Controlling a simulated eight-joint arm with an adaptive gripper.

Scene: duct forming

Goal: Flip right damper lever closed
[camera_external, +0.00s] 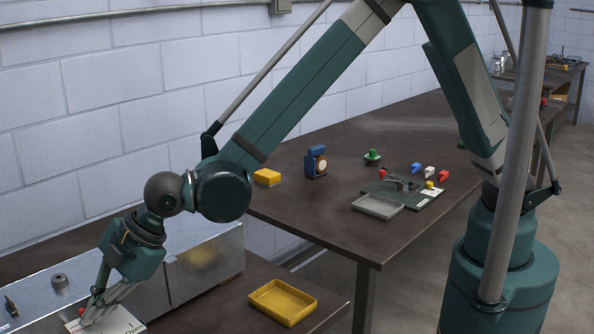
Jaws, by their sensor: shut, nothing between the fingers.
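A silver sheet-metal duct (205,262) lies along the wall at the lower left. A white plate (120,321) in front of it carries dark print that seems to read "Open" and is cut off by the bottom edge. A small red part (82,311) shows at the plate, perhaps the damper lever's end; the lever itself is not clear. My gripper (88,317) points down at the plate, fingers together and empty, close to the red part. I cannot tell whether they touch. No second lever is visible.
A yellow tray (283,302) sits on the near bench, right of the duct. A grey ring (60,281) and a dark pointed part (11,306) rest on the duct top. The table behind (330,225) holds a grey tray (377,207) and small coloured parts.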

